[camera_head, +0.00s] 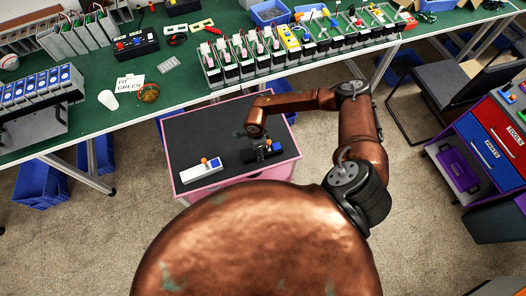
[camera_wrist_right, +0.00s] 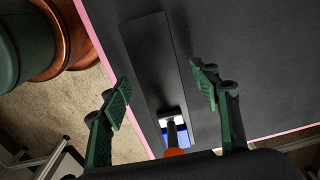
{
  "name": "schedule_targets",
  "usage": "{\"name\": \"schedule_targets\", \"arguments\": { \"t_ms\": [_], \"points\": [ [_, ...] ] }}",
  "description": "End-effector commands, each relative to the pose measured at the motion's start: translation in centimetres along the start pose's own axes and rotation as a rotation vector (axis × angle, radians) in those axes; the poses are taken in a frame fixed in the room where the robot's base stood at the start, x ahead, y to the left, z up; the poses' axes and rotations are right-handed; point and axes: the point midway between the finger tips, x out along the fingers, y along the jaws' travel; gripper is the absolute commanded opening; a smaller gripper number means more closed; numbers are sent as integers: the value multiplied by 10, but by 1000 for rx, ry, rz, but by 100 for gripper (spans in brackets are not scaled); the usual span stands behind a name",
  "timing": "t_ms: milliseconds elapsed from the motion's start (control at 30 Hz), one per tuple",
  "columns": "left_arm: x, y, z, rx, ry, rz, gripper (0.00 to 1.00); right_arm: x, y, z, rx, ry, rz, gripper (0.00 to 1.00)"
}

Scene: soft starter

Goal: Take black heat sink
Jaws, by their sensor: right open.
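The black heat sink (camera_head: 252,158) lies on the dark top of a pink-edged cart in the head view, with blue and orange parts at its right end. In the right wrist view the heat sink (camera_wrist_right: 152,60) is a long black bar, with a white and blue block and an orange knob at its lower end. My right gripper (camera_wrist_right: 162,90) is open and empty, its green fingers on either side of the bar and apart from it. In the head view my right gripper (camera_head: 250,138) is over the heat sink and partly hides it. My left gripper is not in view.
A white unit (camera_head: 201,173) with an orange knob and blue end lies left of the heat sink on the cart (camera_head: 190,142). A long green workbench (camera_head: 140,128) crowded with parts stands behind. A drawer cabinet (camera_head: 480,150) and chair are at right.

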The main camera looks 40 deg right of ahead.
Motion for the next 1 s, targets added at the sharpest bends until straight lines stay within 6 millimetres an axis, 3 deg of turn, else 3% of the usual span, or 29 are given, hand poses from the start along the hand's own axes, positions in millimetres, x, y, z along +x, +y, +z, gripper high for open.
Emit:
{"name": "schedule_targets", "arguments": {
  "t_ms": [133,367,1000],
  "points": [
    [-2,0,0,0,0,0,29,13,0,1,1,-2,1,56],
    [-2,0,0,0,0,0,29,15,0,1,0,-3,0,56],
    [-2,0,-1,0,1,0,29,15,0,1,1,-3,0,13]
  ]
}}
